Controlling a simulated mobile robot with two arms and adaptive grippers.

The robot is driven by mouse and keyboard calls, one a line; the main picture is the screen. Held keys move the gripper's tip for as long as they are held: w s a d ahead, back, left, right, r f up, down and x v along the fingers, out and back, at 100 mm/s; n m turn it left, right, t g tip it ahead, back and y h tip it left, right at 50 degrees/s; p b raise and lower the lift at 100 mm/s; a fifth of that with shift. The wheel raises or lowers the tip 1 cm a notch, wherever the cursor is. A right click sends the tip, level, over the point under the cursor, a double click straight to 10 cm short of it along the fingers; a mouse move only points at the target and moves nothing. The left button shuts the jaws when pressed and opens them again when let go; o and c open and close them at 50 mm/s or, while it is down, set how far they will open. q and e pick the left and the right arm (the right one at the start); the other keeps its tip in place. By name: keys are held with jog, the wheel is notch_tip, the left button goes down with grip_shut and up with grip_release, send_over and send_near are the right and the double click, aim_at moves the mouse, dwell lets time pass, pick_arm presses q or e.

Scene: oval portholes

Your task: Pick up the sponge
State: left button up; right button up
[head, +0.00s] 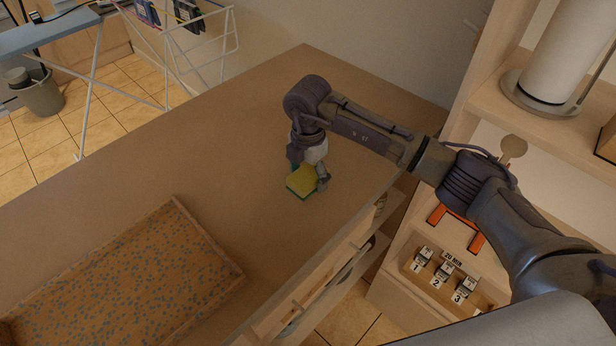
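The yellow and green sponge (301,182) is on the brown countertop, near the middle of the head view. My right gripper (310,174) points down at the sponge from above. One finger shows at the sponge's right side, and the gripper hides the sponge's far part. The other finger is mostly hidden, so I cannot tell whether the gripper is closed on the sponge or just around it. My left gripper is not in view.
A speckled tray (130,285) with a brown rim lies on the countertop (225,150) at lower left. Drawers (325,280) are below the counter's right edge. A wooden shelf (480,105) stands at right, with a paper roll (565,50). The countertop's middle is clear.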

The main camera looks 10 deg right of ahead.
jog(key=c, duration=0.6)
jog(key=shift+o, duration=0.2)
